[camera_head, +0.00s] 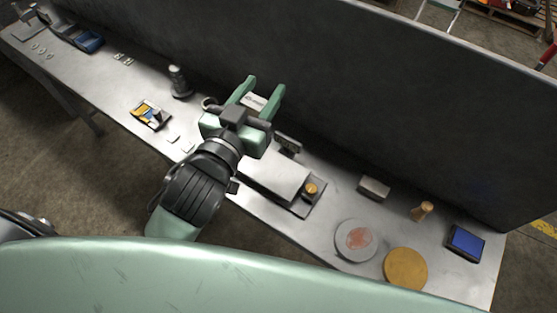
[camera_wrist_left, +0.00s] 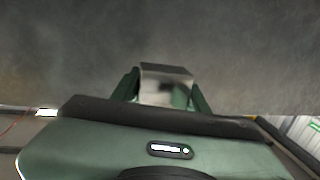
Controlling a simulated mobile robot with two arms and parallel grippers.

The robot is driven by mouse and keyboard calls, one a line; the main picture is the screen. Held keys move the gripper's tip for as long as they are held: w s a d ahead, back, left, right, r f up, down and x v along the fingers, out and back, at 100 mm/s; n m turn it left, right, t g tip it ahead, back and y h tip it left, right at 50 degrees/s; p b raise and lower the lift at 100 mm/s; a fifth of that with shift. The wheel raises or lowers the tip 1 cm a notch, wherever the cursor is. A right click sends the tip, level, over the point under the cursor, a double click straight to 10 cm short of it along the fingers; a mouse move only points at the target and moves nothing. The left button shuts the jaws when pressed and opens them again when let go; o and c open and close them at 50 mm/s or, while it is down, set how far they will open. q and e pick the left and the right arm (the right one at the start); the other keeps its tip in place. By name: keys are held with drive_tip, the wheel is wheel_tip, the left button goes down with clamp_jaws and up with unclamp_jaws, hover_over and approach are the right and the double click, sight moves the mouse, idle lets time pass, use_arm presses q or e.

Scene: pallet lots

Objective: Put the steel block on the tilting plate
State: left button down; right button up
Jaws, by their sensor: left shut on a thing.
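My left gripper (camera_head: 264,88) is raised over the back of the bench, its fingers pointing toward the dark back panel. It is shut on the steel block (camera_head: 254,101), a small pale piece between the fingers. In the left wrist view the block (camera_wrist_left: 166,72) shows as a shiny grey box between the two green fingers. What looks like the tilting plate (camera_head: 276,174), a flat grey slab with a brass knob (camera_head: 311,188) at its right, lies on the bench below and right of the gripper, clear of the block. My right gripper is not in view.
The metal bench (camera_head: 330,210) runs along the dark panel (camera_head: 400,110). A grey block (camera_head: 374,187), a round grey disc (camera_head: 356,240), a yellow disc (camera_head: 405,268), a wooden piece (camera_head: 422,211) and a blue-topped box (camera_head: 465,243) stand right. A dark post (camera_head: 179,82) stands left.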

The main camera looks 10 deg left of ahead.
use_arm(q)
wheel_tip(320, 180, down, 12)
drive_tip(key=b, duration=0.3)
drive_tip(key=shift+f+b, duration=0.25)
drive_tip(key=shift+b, duration=0.05)
drive_tip(key=shift+f, duration=0.55)
wheel_tip(320, 180, down, 4)
drive_tip(key=shift+r+b, duration=0.2)
drive_tip(key=shift+b, duration=0.45)
drive_tip(key=shift+f, duration=0.25)
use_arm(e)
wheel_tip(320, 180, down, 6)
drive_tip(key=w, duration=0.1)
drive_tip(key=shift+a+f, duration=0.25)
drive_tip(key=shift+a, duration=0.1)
use_arm(q)
drive_tip(key=shift+f, duration=0.1)
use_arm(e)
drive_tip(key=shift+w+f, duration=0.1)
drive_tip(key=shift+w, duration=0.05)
use_arm(q)
drive_tip(key=c, duration=0.7)
unclamp_jaws()
drive_tip(key=shift+f, duration=0.1)
drive_tip(key=shift+c, duration=0.2)
